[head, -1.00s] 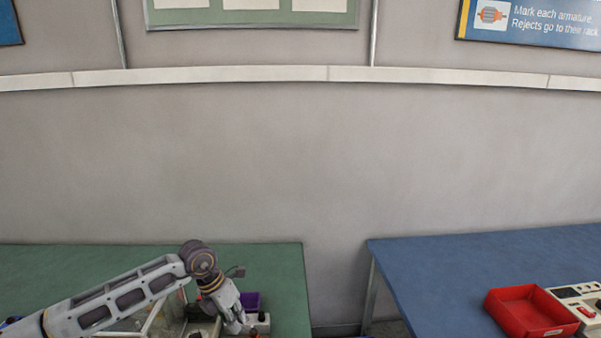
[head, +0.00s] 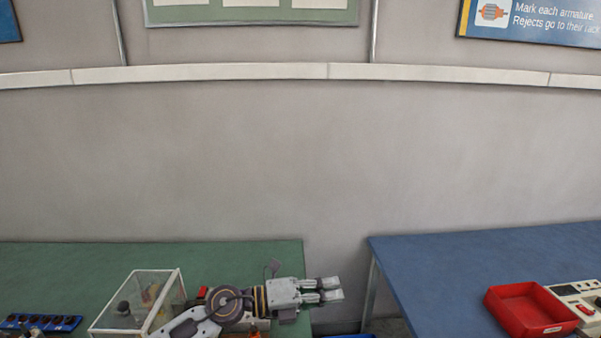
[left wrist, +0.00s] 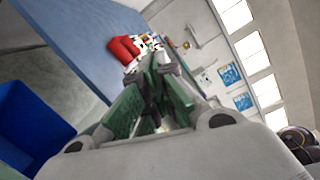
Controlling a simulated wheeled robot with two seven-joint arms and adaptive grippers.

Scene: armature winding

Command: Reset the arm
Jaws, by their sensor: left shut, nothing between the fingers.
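My left gripper (head: 330,290) is at the right end of the green table (head: 90,255) in the head view. It points right, with its fingers past the table's edge, and it is shut and empty. In the left wrist view the gripper (left wrist: 158,118) also shows, its fingers together with nothing held. My left arm covers part of the table and what stands behind it. My right gripper is not in view.
A clear-sided box (head: 135,305) and a blue rack (head: 40,322) stand on the green table. The blue table (head: 430,275) on the right bears a red bin (head: 530,311) and a control unit (head: 585,298). A blue bin (left wrist: 35,125) shows in the left wrist view. A gap separates the tables.

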